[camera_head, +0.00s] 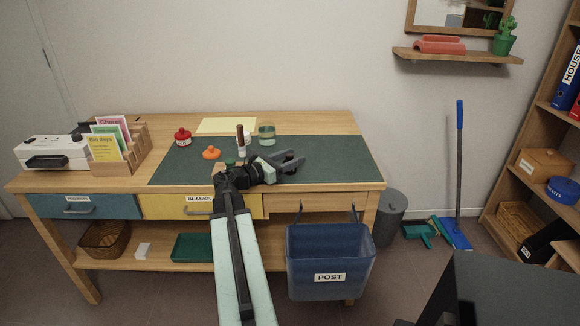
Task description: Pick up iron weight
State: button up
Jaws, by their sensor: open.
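My gripper (296,160) is open, its dark fingers pointing right over the green desk mat (335,155). Nothing shows between the fingers. I cannot make out an iron weight for sure. A small dark object (79,131) is partly hidden behind the card holder at the left, too small to identify. My arm and wrist cover part of the mat's front and middle, so anything behind them is hidden.
On the desk are a red pot (182,138), an orange knobbed object (211,153), a wooden-handled stamp (240,138) and a glass jar (267,135). A card holder (135,150) stands left. A blue POST bin (330,262) hangs in front. The mat's right side is clear.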

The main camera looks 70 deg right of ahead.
jog(key=shift+x, duration=1.05)
jog(key=shift+a, duration=0.1)
grip_shut()
jog(key=shift+w, duration=0.1)
dwell(0.3)
